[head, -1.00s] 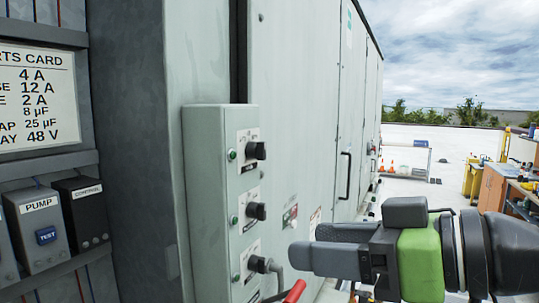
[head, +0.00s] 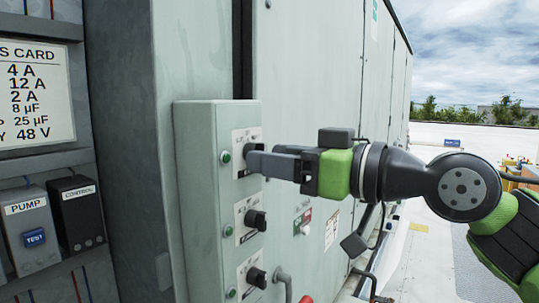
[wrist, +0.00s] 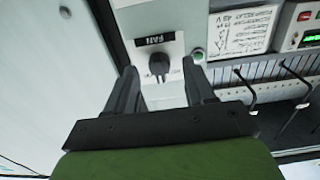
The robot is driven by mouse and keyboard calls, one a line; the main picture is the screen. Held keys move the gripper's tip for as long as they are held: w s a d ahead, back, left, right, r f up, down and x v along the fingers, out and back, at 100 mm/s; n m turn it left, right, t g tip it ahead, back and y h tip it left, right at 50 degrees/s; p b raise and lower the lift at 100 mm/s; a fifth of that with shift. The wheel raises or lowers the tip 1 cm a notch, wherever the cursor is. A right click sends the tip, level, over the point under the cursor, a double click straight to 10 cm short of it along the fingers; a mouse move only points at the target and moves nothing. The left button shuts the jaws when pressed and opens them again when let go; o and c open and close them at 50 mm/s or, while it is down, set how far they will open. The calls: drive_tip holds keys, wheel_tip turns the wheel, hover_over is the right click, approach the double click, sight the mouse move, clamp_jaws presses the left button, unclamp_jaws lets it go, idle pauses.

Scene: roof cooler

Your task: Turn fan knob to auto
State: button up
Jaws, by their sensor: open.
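The fan knob (wrist: 158,63) is a black knob on a white plate under an upside-down FAN label (wrist: 155,40) in the wrist view. The small position markings around it are too blurred to read, so its setting is unclear. In the head view, my gripper (head: 252,161) is at the topmost knob plate (head: 240,138) of the grey control box, and its fingers partly hide that knob. In the wrist view, my gripper (wrist: 161,72) is open, its two dark fingers on either side of the fan knob with gaps visible.
Two more black knobs, a middle one (head: 256,219) and a lower one (head: 257,277), sit below on the control box (head: 195,200). Green indicators line their left. A grey conduit (head: 283,282) stands beside the box. Open roof (head: 450,145) lies to the right.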

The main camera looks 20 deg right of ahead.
drive_tip(key=shift+x, duration=0.8)
drive_tip(key=shift+c, duration=0.3)
drive_tip(key=shift+c, duration=1.3)
clamp_jaws()
